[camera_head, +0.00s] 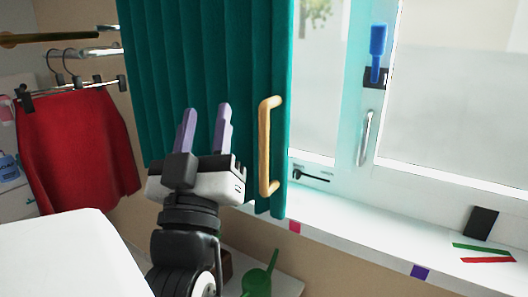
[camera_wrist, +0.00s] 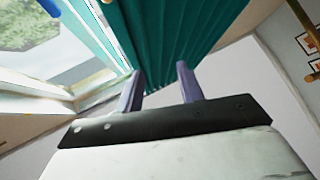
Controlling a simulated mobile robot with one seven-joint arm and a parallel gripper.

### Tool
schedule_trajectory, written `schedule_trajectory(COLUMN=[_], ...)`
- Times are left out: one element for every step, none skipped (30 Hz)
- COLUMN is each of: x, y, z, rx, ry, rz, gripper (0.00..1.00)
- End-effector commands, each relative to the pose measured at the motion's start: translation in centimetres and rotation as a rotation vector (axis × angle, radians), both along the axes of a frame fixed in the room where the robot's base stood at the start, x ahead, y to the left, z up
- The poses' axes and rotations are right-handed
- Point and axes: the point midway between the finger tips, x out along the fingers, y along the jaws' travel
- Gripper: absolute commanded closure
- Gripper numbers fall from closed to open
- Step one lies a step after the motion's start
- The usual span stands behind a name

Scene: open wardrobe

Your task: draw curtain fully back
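A teal curtain (camera_head: 200,70) hangs in folds over the left part of the window in the head view. A wooden handle (camera_head: 265,147) runs upright along its right edge. My gripper (camera_head: 205,115) is in front of the curtain, left of the handle and apart from it. Its two purple fingers point up, are spread and have nothing between them. In the wrist view the curtain (camera_wrist: 175,35) hangs beyond the open fingers (camera_wrist: 159,82). The curtain's top is out of view.
The window's right part is uncovered. A blue handle (camera_head: 377,50) and a silver handle (camera_head: 367,137) are on its frame. The white sill (camera_head: 350,210) holds a black block (camera_head: 481,222) and coloured strips. A red garment (camera_head: 75,150) hangs at left. A green watering can (camera_head: 258,280) stands below.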

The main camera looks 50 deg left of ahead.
Motion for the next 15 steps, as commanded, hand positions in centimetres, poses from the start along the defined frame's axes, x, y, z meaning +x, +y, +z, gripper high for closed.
schedule_trajectory(x=[0.3, 0.6, 1.0, 1.2, 1.4, 1.5, 1.5, 1.5, 1.5, 1.4, 1.4, 1.2, 1.1, 1.1, 1.1], y=[-0.2, -0.4, -0.7, -0.9, -1.2, -1.5, -1.8, -2.0, -2.3, -2.5, -2.7, -2.9, -3.0, -3.1, -3.2], z=[-0.6, -1.1, -1.9, -2.6, -3.2, -4.2, -4.9, -5.5, -6.4, -6.9, -7.4, -8.0, -8.3, -8.6, -8.9], rx=[-0.026, -0.044, -0.068, -0.085, -0.1, -0.122, -0.135, -0.147, -0.163, -0.172, -0.181, -0.191, -0.197, -0.203, -0.208], ry=[0.08, 0.132, 0.203, 0.257, 0.31, 0.379, 0.427, 0.473, 0.529, 0.565, 0.598, 0.633, 0.654, 0.672, 0.69], rz=[-0.034, -0.057, -0.086, -0.105, -0.123, -0.141, -0.151, -0.162, -0.171, -0.177, -0.183, -0.187, -0.19, -0.192, -0.195], gripper=[0.62, 0.62, 0.62, 0.62, 0.62, 0.62, 0.62, 0.62, 0.62, 0.62, 0.62, 0.62, 0.62, 0.62, 0.62])
